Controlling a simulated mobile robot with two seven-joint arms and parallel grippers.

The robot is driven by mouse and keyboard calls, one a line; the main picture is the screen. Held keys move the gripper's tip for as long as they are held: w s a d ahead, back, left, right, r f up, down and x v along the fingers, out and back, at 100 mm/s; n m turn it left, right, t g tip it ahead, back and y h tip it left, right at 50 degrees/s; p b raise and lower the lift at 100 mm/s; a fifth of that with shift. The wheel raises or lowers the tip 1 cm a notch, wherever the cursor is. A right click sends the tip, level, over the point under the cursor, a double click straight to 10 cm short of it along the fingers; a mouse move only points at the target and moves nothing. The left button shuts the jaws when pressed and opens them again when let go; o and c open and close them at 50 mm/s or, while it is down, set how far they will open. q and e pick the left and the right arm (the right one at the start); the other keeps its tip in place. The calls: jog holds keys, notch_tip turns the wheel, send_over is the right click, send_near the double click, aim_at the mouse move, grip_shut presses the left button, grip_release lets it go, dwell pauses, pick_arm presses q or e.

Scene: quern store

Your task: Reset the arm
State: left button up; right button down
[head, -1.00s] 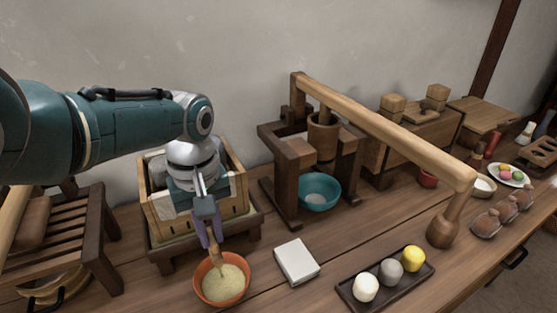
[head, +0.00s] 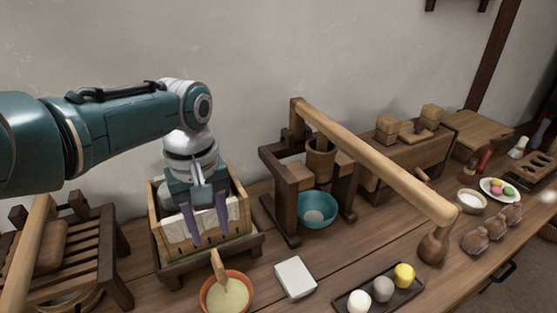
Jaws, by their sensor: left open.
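My left gripper (head: 208,222) comes in from the left on a teal and grey arm. Its two purple fingers are apart, with nothing between them, and point down. It hangs in front of a wooden box (head: 240,212) lined with pale cloth. Below the gripper is an orange bowl (head: 243,297) with a pale yellow content. A wooden handle (head: 217,266) leans up out of the bowl, apart from the fingers. My right gripper is not in view.
A white block (head: 295,277) lies right of the bowl. A wooden press with a long lever (head: 385,165) stands over a teal bowl (head: 318,208). A dark tray (head: 408,294) holds white, grey and yellow pieces. A slatted wooden rack (head: 80,235) stands at left.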

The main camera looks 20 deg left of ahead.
pick_arm(q)
notch_tip(320, 180, up, 2)
jog(key=shift+r+p, duration=0.1)
jog(key=shift+p, duration=0.2)
jog(key=s+d+r+m+t+p, duration=0.1)
jog(key=s+d+r+m, duration=0.2)
jog(key=s, duration=0.4)
jog(key=s+d+r+m+t+p, duration=0.1)
jog(key=s+r+m, duration=0.35)
jog(key=s, duration=0.25)
jog(key=s+d+r+m+t+p, duration=0.1)
jog(key=s+d+r+m, duration=0.25)
jog(key=s, duration=0.35)
notch_tip(320, 180, up, 38)
jog(key=a+m+p, duration=0.1)
jog(key=p, duration=3.7)
jog(key=shift+f+t, duration=0.25)
jog(key=shift+t, duration=0.05)
